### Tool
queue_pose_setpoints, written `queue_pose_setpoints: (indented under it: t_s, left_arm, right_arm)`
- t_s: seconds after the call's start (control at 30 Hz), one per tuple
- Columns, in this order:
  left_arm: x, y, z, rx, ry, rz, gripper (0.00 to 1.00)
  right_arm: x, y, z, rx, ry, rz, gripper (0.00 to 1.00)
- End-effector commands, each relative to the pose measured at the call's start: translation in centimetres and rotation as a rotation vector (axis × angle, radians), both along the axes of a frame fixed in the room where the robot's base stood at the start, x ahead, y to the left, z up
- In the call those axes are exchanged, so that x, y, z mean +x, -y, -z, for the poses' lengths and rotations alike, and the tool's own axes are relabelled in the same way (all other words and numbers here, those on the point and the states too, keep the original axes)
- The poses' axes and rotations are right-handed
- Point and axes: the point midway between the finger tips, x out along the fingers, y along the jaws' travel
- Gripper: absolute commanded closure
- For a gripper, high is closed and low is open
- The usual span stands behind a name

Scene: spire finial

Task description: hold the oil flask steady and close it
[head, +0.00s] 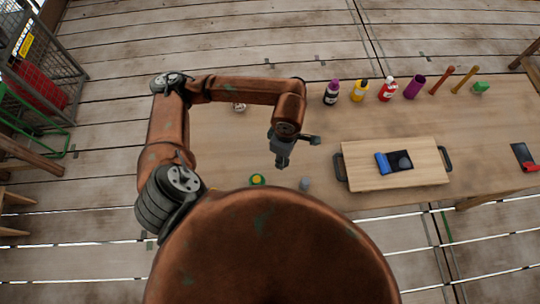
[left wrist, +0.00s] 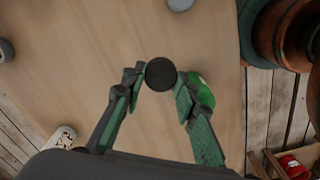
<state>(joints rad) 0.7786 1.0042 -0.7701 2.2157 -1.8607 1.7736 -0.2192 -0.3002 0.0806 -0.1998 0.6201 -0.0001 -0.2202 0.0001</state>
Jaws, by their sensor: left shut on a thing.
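My left gripper (head: 282,160) hangs over the table left of the middle, fingers pointing down. In the left wrist view its fingers (left wrist: 157,88) are shut on a dark round piece (left wrist: 160,73), seen end-on, that looks like a cap. A green thing (left wrist: 203,92) stands beside the right finger, which partly hides it; in the head view it seems to be the green piece with a yellow top (head: 257,179). A small grey piece (head: 304,184) stands to its right. I cannot tell for sure which thing is the oil flask. My right gripper is not in view.
Several bottles stand at the back, including a yellow one (head: 359,91) and a red one (head: 387,89), beside a purple cylinder (head: 414,87). A wooden board (head: 360,176) with dark handles holds a blue roll (head: 383,164). A white patterned cup (left wrist: 62,137) stands near the table edge.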

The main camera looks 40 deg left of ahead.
Motion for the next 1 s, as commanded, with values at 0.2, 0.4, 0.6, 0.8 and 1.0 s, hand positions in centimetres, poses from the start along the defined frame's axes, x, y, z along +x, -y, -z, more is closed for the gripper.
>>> queue_pose_setpoints:
  t_s: [0.2,0.4,0.6,0.8,1.0]
  left_arm:
    - [1.9,-0.5,-0.9,0.004,0.002,0.379,0.82]
    - [3.7,-1.1,-1.8,0.005,-0.001,0.828,0.82]
    - [5.4,-1.7,-2.9,0.002,-0.003,1.261,0.82]
    - [6.6,-2.1,-3.7,0.0,-0.002,1.574,0.82]
    - [7.1,-2.2,-4.0,-0.002,-0.001,1.702,0.82]
  right_arm:
    - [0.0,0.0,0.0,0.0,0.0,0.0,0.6]
    - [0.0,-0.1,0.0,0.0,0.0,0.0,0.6]
    - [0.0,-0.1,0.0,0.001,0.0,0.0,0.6]
    - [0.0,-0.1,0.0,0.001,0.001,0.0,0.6]
    - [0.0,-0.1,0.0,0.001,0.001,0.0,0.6]
